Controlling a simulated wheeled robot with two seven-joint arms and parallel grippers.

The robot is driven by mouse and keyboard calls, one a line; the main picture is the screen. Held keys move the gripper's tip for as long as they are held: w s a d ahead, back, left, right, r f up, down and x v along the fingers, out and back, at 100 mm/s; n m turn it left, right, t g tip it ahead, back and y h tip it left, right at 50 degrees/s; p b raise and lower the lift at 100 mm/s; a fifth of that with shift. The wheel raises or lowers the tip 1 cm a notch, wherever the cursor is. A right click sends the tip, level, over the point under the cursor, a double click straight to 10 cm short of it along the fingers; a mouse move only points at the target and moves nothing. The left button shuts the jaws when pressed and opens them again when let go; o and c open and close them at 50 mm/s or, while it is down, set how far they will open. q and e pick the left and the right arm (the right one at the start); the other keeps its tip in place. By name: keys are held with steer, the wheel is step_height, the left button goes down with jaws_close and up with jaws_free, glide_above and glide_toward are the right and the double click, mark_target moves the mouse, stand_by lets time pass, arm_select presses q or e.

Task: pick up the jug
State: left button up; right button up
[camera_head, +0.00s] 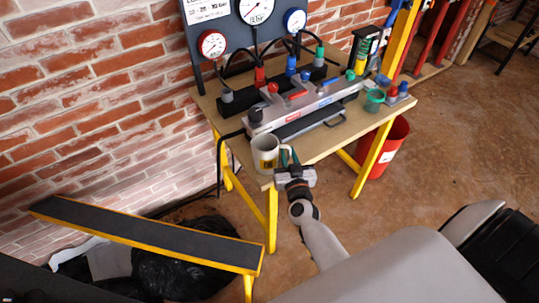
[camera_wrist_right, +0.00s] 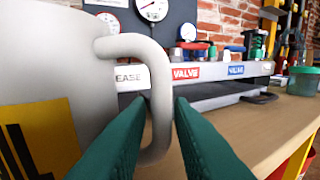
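The jug (camera_head: 264,155) is a pale grey cup-like vessel with a yellow and black label. It stands upright at the near left corner of the workbench (camera_head: 325,145). In the right wrist view the jug (camera_wrist_right: 45,100) fills the left side, cut off by the frame, with its handle (camera_wrist_right: 161,85) pointing right. My right gripper (camera_head: 289,158) is at the handle side of the jug. Its green fingers (camera_wrist_right: 160,105) stand apart, one on each side of the handle's upright part, with thin gaps showing. My left gripper is not in view.
A grey valve manifold (camera_head: 305,105) stands on the bench behind the jug, under a gauge panel (camera_head: 245,35). A green cup (camera_head: 374,100) is at the right. A red bucket (camera_head: 388,148) stands on the floor beyond the bench. A low yellow-edged dark ramp (camera_head: 150,235) is at the left.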

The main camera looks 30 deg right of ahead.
mark_target(290, 148)
steer(key=shift+x, duration=0.9)
steer(key=shift+c, duration=0.6)
jaws_close()
step_height(290, 148, up, 4)
steer(key=p, duration=0.4)
steer(key=shift+p, duration=0.3)
steer(key=p+v, duration=0.4)
steer(key=v, duration=1.4)
steer(key=shift+f, duration=0.3)
